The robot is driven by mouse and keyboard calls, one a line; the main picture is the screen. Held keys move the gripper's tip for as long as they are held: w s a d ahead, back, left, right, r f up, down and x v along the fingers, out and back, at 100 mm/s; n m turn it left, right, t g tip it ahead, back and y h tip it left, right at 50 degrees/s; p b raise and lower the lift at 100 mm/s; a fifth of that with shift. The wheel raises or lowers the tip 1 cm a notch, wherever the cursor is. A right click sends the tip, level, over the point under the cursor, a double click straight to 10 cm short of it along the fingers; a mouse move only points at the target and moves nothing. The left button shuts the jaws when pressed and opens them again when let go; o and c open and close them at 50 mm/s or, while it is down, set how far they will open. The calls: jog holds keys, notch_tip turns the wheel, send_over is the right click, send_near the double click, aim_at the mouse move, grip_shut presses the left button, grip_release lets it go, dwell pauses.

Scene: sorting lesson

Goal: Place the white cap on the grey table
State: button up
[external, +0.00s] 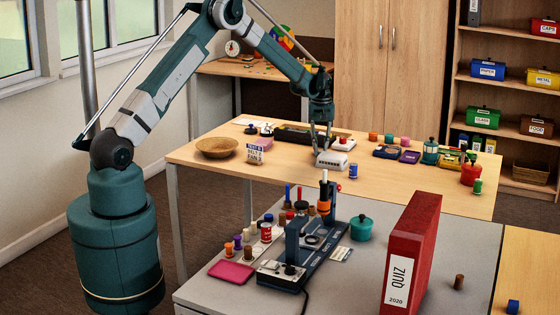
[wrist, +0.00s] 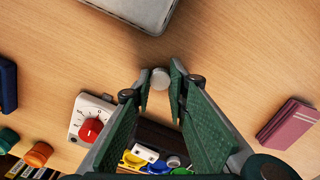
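The white cap (wrist: 160,79) is a small round piece on the wooden table, seen in the wrist view between my two fingertips. My gripper (wrist: 161,88) is open, with a finger on either side of the cap; I cannot tell whether either touches it. In the external view my gripper (external: 322,136) points down low over the wooden table, and I cannot make out the cap there. The grey table (external: 215,288) stands in the foreground, in front of the wooden table.
A whitish box (external: 331,160) stands just in front of my gripper. A white device with a red knob (wrist: 88,118) is nearby. A tall red binder (external: 411,255), a dark machine (external: 300,262) and several jars crowd the grey table. Bare grey surface (external: 470,235) shows right of the binder.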

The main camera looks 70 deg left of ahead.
aim_at(320, 151)
jog(key=shift+f, duration=0.15)
jog(key=o, duration=0.6)
notch_tip(320, 151, up, 12)
jog(key=shift+r+p, duration=0.15)
jog(key=shift+p, duration=0.85)
dwell(0.3)
jog(key=shift+d+r, duration=0.1)
